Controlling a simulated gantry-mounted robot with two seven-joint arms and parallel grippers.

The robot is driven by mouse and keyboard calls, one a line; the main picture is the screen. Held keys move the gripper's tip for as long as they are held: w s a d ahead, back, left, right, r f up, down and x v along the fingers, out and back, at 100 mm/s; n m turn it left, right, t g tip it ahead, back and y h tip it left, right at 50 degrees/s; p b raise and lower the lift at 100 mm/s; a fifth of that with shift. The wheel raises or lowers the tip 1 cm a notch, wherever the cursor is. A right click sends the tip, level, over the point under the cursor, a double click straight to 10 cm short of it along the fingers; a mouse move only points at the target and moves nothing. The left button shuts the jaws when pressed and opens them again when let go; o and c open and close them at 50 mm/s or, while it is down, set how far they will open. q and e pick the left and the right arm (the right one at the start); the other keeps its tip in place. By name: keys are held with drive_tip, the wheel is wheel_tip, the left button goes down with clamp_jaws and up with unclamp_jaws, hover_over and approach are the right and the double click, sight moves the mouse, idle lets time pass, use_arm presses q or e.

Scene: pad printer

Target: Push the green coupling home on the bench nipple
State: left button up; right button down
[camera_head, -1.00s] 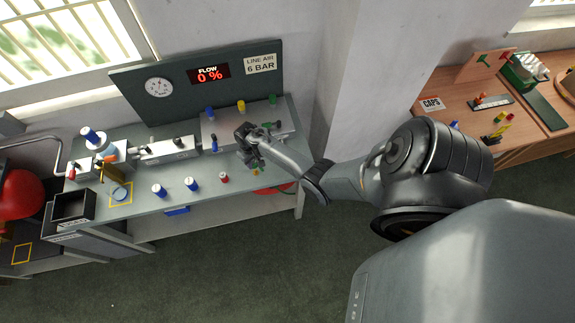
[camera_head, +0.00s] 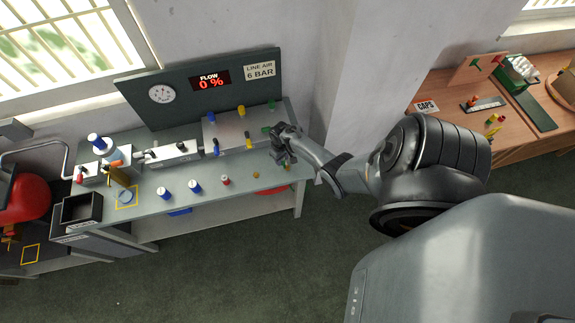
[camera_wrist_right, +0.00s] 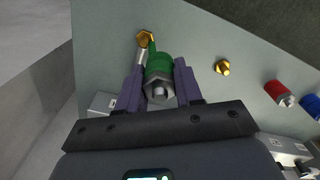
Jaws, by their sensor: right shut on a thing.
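My right gripper (camera_head: 282,160) is over the right end of the grey bench (camera_head: 228,195). In the right wrist view its purple fingers (camera_wrist_right: 160,88) are shut on the green coupling (camera_wrist_right: 159,66), a green body with a steel hex end facing the camera. A bench nipple with a brass hex base (camera_wrist_right: 145,40) and a steel stem shows just behind the coupling's upper left. A second brass fitting (camera_wrist_right: 222,67) stands to the right. My left gripper is not in view.
A red coupling (camera_head: 226,180) and blue couplings (camera_head: 195,187) stand on the bench to the left. Behind is a grey manifold box (camera_head: 228,130) with coloured fittings. The flow display (camera_head: 209,79) reads 0 %. The bench's front right is mostly clear.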

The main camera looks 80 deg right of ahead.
drive_tip(key=shift+s+d, duration=0.35)
drive_tip(key=shift+s, duration=0.3)
drive_tip(key=shift+s+d, duration=0.35)
drive_tip(key=shift+s, duration=0.25)
drive_tip(key=shift+w+f, duration=0.15)
drive_tip(key=shift+f, duration=0.2)
drive_tip(key=shift+f, duration=0.2)
drive_tip(key=shift+f+b, duration=0.2)
drive_tip(key=shift+b, duration=0.2)
drive_tip(key=shift+f+b, duration=0.95)
drive_tip(key=shift+f, duration=0.2)
